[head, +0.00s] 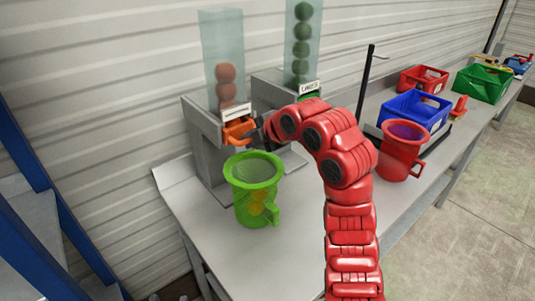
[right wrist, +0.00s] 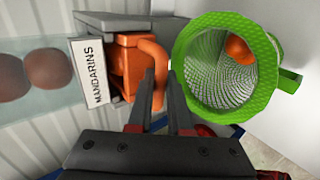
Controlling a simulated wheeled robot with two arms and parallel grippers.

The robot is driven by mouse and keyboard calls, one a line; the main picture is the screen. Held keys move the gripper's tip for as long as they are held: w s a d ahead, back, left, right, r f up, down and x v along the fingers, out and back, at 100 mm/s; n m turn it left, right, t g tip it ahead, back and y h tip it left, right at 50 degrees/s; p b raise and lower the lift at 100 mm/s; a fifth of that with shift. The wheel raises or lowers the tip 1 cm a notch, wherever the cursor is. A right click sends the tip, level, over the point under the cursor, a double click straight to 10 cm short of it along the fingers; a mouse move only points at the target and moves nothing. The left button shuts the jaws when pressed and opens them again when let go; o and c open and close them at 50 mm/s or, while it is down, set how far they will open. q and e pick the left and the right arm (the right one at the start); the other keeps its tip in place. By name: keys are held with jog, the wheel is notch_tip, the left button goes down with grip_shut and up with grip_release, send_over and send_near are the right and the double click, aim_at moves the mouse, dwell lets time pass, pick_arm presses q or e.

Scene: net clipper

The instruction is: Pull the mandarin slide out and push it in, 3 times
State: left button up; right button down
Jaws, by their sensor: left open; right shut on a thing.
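The orange mandarin slide (head: 238,131) sits at the front of the left dispenser, under a label that reads MANDARINS in the right wrist view. Its curved orange handle (right wrist: 157,62) faces my right gripper (right wrist: 160,88), which is shut on it. In the head view the right gripper (head: 262,136) is small and dark at the end of my red arm. The orange block (right wrist: 132,72) shows outside the grey housing; how far it is out is hard to tell. Mandarins (head: 226,82) are stacked in the clear tube above. My left gripper is not in view.
A green net cup (head: 252,170) stands just below the slide with orange fruit inside. A limes dispenser (head: 300,60) stands to the right. A red cup (head: 402,145) and blue (head: 415,108), red and green crates are further right on the bench.

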jog(key=s+d+p, duration=0.1)
jog(key=s, duration=0.1)
jog(key=s+d, duration=0.2)
jog(key=s+d+p, duration=0.1)
jog(key=shift+s+d+r+p, duration=0.25)
jog(key=shift+s+r+p, duration=0.05)
jog(key=shift+s, duration=0.1)
jog(key=shift+s+d+f+p, duration=0.15)
jog(key=shift+s+d+p, duration=0.45)
jog(key=shift+s, duration=0.2)
jog(key=shift+a, duration=0.1)
